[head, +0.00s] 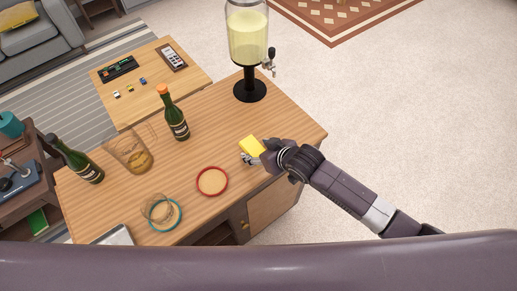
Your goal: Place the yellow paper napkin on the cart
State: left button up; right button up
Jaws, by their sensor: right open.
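The yellow paper napkin (251,146) shows as a small yellow block near the right end of the wooden counter. My right gripper (254,157) is open right at the napkin, with its fingers around or beside it. I cannot tell whether they touch it. A dark brown shelved stand (37,198) at the left edge may be the cart. It is partly cut off by the frame. My left gripper is not in view.
The wooden counter (215,140) holds a drink dispenser (248,40), two green bottles (172,112) (75,160), a clear pitcher (130,153), a red-rimmed dish (212,181) and a teal-rimmed glass (163,213). A low table (185,82) stands behind. Carpet to the right is clear.

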jog(key=shift+r, duration=0.25)
jog(key=shift+s+d+r, duration=0.15)
jog(key=v, duration=1.1)
jog(key=shift+s+b, duration=0.2)
jog(key=shift+b, duration=0.25)
jog(key=shift+d, duration=0.1)
